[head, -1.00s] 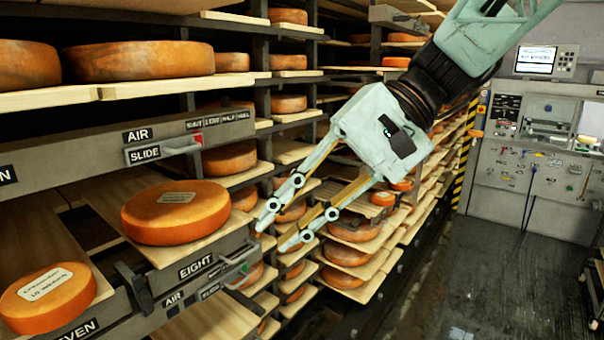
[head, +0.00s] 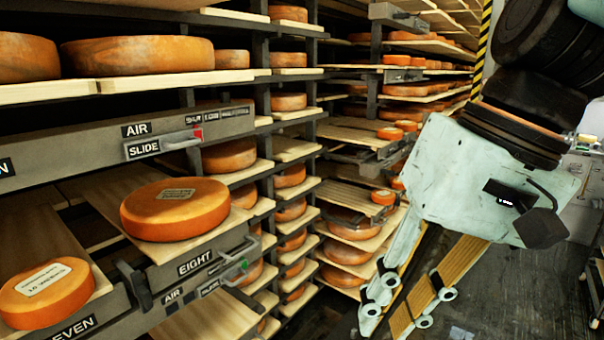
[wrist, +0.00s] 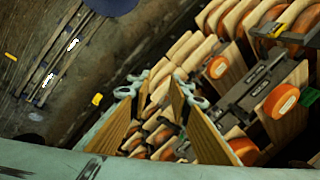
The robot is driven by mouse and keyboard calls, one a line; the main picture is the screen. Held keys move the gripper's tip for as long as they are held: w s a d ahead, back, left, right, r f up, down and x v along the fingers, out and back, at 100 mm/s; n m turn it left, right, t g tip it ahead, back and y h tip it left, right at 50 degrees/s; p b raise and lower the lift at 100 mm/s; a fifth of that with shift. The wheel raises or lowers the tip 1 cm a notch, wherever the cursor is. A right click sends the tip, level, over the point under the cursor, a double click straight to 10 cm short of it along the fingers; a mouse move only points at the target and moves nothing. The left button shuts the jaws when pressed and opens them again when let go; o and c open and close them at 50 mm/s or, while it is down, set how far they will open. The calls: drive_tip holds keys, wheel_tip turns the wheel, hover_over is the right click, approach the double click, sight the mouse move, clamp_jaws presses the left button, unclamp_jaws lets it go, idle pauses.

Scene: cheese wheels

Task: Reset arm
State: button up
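My gripper (head: 392,316) is in the lower right of the head view, to the right of the cheese racks and pointing down and left. Its two fingers are apart with nothing between them. In the wrist view its fingers (wrist: 158,90) also show a gap, with shelves and floor beyond. A large orange cheese wheel (head: 175,218) with a label lies on a pulled-out board above the "EIGHT" sign. A smaller labelled cheese wheel (head: 48,296) lies on the board at the lower left. The gripper is clear of both.
Racks of boards with many cheese wheels fill the left and middle. A grey rail (head: 128,140) marked "AIR" and "SLIDE" runs above the large wheel. Dark floor (head: 490,318) lies at the lower right. My arm hides much of the wall panel at the right.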

drive_tip(key=s+d+f+t+h, duration=0.2)
drive_tip(key=s+d, duration=0.3)
drive_tip(key=d, duration=0.5)
drive_tip(key=shift+s+d+f+t+h+b, duration=0.2)
drive_tip(key=shift+s+f+t+h+b, duration=0.25)
drive_tip(key=shift+h, duration=0.35)
drive_tip(key=shift+o, duration=0.9)
drive_tip(key=shift+w, duration=0.1)
idle(0.7)
